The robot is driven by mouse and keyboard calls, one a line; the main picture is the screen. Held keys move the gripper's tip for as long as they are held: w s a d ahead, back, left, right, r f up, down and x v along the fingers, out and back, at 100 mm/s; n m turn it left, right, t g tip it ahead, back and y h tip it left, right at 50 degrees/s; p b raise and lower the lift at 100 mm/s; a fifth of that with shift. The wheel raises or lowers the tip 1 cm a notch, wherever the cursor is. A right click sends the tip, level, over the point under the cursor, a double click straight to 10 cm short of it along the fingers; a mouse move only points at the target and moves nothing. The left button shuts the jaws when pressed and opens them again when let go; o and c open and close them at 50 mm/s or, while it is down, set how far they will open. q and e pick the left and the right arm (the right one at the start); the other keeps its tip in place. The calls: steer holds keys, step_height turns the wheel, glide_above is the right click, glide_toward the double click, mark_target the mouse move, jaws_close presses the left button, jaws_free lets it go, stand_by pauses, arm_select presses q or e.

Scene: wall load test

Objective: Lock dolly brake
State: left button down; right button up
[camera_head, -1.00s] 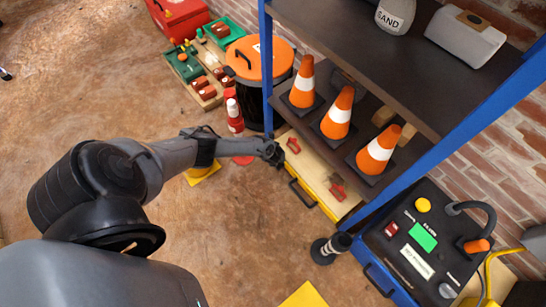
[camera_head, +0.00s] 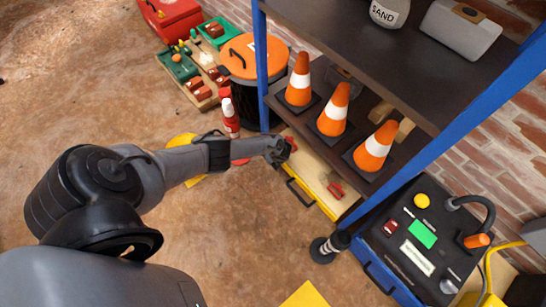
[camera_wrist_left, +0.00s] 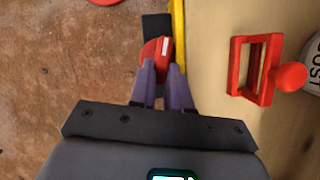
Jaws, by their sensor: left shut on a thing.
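The dolly (camera_head: 318,178), a pale wooden deck with a yellow edge, sits under the shelf rack. It also fills the right of the left wrist view (camera_wrist_left: 215,130). My left gripper (camera_head: 280,150) is at the deck's upper left end. In the left wrist view, its purple fingers (camera_wrist_left: 162,72) are shut on a small red brake lever (camera_wrist_left: 151,50) with a pale mark, beside the yellow edge and a black plate (camera_wrist_left: 156,26). The fingers hide part of the lever. My right gripper is not in view.
A red bracket with a ball knob (camera_wrist_left: 258,68) stands on the deck. The blue rack upright (camera_head: 261,70), a lidded drum (camera_head: 258,60) and a red-white post (camera_head: 229,115) are close to my arm.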

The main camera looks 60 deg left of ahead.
arm_select(q)
steer(key=c, duration=1.2)
jaws_free()
steer(key=shift+o, duration=0.6)
steer(key=shift+s+f, duration=0.1)
steer(key=shift+s, duration=0.15)
steer(key=shift+w, duration=0.1)
